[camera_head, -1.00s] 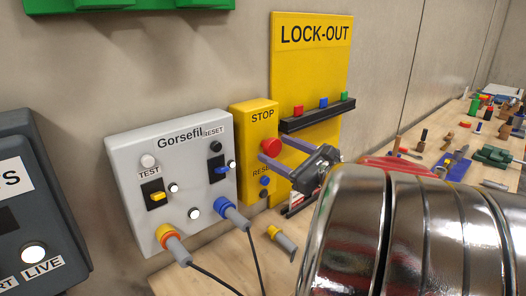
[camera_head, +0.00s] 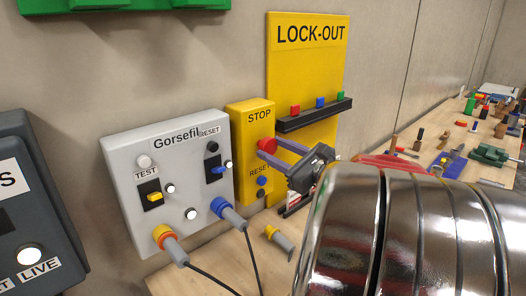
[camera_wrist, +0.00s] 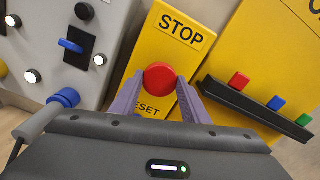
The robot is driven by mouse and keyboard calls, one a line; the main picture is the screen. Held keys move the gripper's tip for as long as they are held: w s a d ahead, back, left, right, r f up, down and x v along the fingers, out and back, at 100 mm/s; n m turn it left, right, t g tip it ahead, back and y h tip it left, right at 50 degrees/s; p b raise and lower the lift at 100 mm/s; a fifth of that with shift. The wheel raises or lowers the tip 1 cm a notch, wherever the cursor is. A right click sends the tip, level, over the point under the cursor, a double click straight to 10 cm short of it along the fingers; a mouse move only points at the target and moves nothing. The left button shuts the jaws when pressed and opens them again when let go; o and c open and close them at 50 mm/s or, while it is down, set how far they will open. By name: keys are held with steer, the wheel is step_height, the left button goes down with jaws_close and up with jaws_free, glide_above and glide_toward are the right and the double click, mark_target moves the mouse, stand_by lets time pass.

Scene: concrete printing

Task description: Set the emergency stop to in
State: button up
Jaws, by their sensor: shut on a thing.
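The emergency stop is a round red button (camera_head: 266,145) on a narrow yellow box (camera_head: 249,118) labelled STOP, with a blue RESET button (camera_head: 263,181) below. My gripper (camera_head: 277,148) reaches in from the right, its two purple-grey fingers at the red button. In the wrist view the fingertips (camera_wrist: 158,84) sit on the left and right sides of the red button (camera_wrist: 160,76), shut on it. I cannot tell how deep the button sits, and the fingers partly hide the RESET label.
A grey Gorsefil panel (camera_head: 185,140) with switches, lamps and plugged cables stands left of the stop box. A yellow LOCK-OUT board (camera_head: 310,65) with a black rail (camera_head: 315,115) stands right. A yellow-grey plug (camera_head: 278,240) lies on the bench; several tools lie at far right.

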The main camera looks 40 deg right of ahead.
steer(key=shift+w, duration=0.3)
steer(key=o, duration=1.5)
steer(key=shift+w, duration=0.1)
steer(key=shift+s+d, duration=0.15)
steer(key=shift+s, duration=6.75)
steer(key=shift+f, duration=0.1)
